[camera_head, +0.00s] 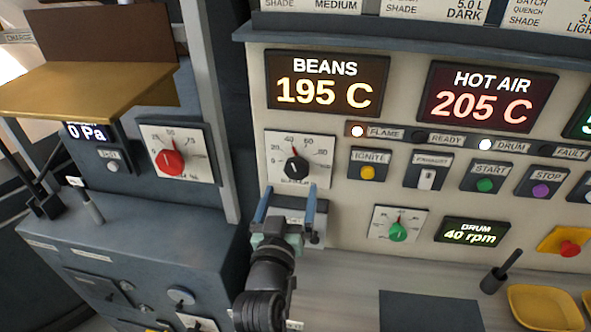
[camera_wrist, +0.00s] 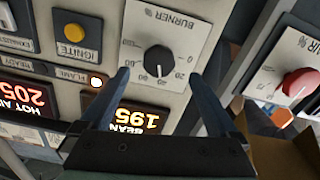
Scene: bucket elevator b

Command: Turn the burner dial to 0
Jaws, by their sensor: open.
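The burner dial (camera_head: 296,168) is a black round knob on a white scale plate, on the cream panel below the beans display. Its pointer is up near the 40 mark. In the wrist view the burner dial (camera_wrist: 159,60) appears upside down with its "BURNER %" label, its white mark near 40. My gripper (camera_head: 287,194) is open, its two blue fingers just below and in front of the dial in the head view. In the wrist view my gripper's fingertips (camera_wrist: 160,75) lie to either side of the knob, apparently not touching it. Nothing is between the fingers.
A green dial (camera_head: 398,232) sits lower right. The ignite button (camera_head: 368,172) is right of the burner plate. A tan shelf (camera_head: 90,90) juts out at left.

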